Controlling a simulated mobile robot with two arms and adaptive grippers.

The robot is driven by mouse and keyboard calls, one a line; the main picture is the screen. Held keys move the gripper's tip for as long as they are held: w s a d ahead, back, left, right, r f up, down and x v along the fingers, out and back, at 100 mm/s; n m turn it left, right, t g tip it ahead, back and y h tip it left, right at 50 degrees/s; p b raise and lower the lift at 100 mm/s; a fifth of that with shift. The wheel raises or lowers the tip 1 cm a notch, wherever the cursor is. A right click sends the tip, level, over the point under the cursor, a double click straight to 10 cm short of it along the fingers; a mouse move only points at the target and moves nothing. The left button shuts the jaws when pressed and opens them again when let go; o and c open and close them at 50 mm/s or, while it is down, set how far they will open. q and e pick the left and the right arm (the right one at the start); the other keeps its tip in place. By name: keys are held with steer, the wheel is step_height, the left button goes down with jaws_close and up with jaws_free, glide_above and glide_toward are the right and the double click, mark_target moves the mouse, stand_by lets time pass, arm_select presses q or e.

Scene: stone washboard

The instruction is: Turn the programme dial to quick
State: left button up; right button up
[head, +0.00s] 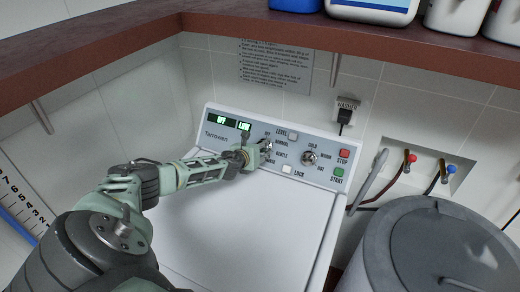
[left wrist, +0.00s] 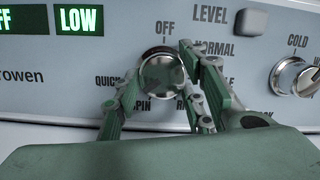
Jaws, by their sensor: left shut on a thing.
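The programme dial (left wrist: 163,74) is a round shiny metal knob on the washer's panel, ringed by the labels OFF, NORMAL, QUICK, SPIN and others partly hidden. The QUICK label (left wrist: 107,81) is at the dial's left. My left gripper (left wrist: 160,80) is shut on the dial, one finger at its lower left and one at its right. In the head view my left gripper (head: 262,148) reaches the panel from the left and covers part of the dial. I cannot tell which way the dial points. The green displays (head: 232,123) read OFF and LOW. My right gripper is not in view.
A second dial (head: 309,158), the LEVEL button (head: 293,135), the lock button (head: 286,169), and red STOP (head: 344,154) and green START (head: 338,172) buttons share the panel. A brown shelf (head: 300,44) hangs above. A grey bin (head: 430,250) stands at right.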

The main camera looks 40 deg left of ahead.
arm_select(q)
steer(key=m, duration=0.4)
steer(key=shift+a+r+m+h, duration=0.1)
steer(key=shift+a+m+h, duration=0.2)
steer(key=shift+h, duration=0.1)
steer(key=shift+m, duration=0.3)
steer(key=shift+r, duration=0.15)
steer(key=o, duration=1.1)
steer(key=shift+h, duration=0.3)
steer(key=shift+s+d, duration=0.1)
steer(key=v, duration=1.1)
steer(key=shift+s+r, duration=0.15)
steer(key=shift+s, duration=0.2)
